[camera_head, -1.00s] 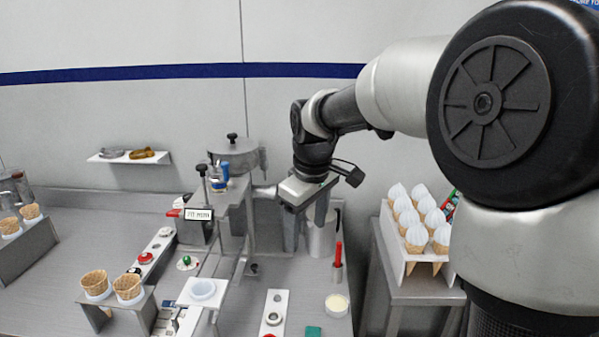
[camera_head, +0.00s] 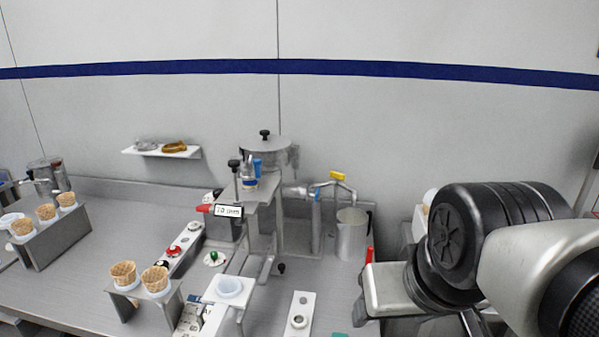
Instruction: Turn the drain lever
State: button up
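A yellow-tipped lever (camera_head: 338,176) sits on the bent metal pipe to the right of the machine, above a metal pitcher (camera_head: 352,234). A small blue handle (camera_head: 317,191) is on the same pipe, to its left. I cannot tell for certain which of these is the drain lever. My gripper (camera_head: 364,301) is at the lower right, in front of and below the pitcher, apart from the pipe and both handles. Its fingers are mostly hidden or seen edge-on, so its opening does not show.
The machine (camera_head: 262,188) with a lidded pot stands left of the pipe. A red upright handle (camera_head: 369,256) is close to my gripper. Cone holders (camera_head: 160,296) and buttons (camera_head: 174,251) are on the counter at left.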

aim_at(337, 176)
jog(key=k+j, duration=0.1)
jog(key=j, duration=0.9)
jog(key=k+j+u, duration=0.1)
jog(key=j, duration=0.45)
jog(key=k+l, duration=0.05)
